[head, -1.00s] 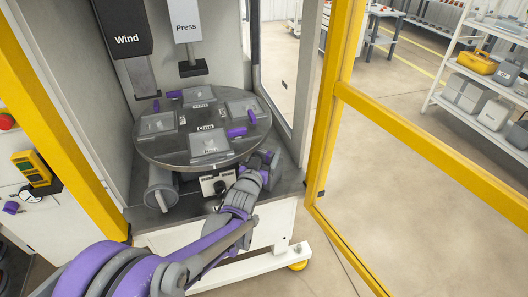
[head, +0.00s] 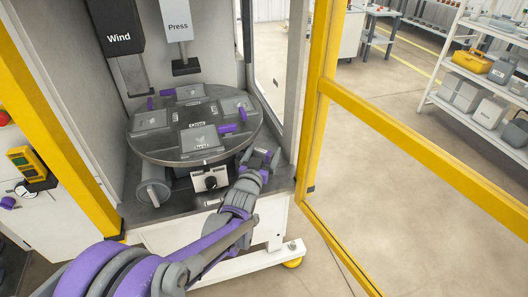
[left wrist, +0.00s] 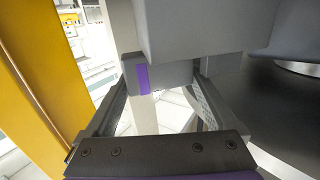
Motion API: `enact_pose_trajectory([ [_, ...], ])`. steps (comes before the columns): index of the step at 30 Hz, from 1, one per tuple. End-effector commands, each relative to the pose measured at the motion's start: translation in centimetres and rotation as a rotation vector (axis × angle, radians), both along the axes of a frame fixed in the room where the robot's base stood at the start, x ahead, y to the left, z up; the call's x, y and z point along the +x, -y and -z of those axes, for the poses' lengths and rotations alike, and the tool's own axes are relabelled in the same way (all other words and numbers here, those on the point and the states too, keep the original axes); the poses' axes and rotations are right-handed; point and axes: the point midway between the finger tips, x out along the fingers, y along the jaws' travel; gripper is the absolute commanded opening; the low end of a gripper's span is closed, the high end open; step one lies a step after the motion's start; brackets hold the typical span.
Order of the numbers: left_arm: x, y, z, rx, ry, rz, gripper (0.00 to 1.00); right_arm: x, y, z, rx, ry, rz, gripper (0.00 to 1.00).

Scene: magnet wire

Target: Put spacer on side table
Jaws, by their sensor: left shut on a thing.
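My left gripper (head: 262,160) is at the front right edge of the round turntable (head: 150,148), low beside its rim. In the left wrist view its two fingers (left wrist: 155,105) stand apart, shut on a grey block with a purple band (left wrist: 143,78). I cannot tell whether this block is the spacer. Part of it is hidden behind a larger grey body (left wrist: 190,30) close to the camera. No thing in view is clearly marked as the side table. My right gripper is not in view.
The turntable carries several square plates and purple pieces (head: 227,128). The Wind (head: 118,38) and Press (head: 178,28) units hang above it. A yellow frame (head: 425,130) bounds the right side. Open floor (head: 430,210) and a white shelf (head: 470,100) lie beyond.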

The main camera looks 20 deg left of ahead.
Motion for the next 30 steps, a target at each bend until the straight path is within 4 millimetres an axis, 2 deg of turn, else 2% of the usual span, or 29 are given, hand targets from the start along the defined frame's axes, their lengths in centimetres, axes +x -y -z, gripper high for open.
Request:
enact_pose_trajectory([
  [3, 0.0, 0.0, 0.0, 0.000, 0.001, 0.000, 0.30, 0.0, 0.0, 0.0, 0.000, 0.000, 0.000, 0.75],
  [4, 0.0, 0.0, 0.0, 0.000, 0.001, 0.000, 0.94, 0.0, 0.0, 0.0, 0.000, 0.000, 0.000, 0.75],
  [5, 0.0, 0.0, 0.0, 0.000, 0.001, 0.000, 1.00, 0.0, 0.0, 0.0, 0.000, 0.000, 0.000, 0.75],
  [12, 0.0, 0.0, 0.0, 0.001, 0.001, 0.000, 1.00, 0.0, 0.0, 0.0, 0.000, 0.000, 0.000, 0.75],
  [16, -1.0, 0.0, -0.1, 0.001, 0.001, 0.000, 1.00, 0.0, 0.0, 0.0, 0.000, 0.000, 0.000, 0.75],
  [30, -9.5, 0.0, -0.5, 0.000, 0.001, 0.000, 1.00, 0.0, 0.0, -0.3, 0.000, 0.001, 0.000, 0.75],
])
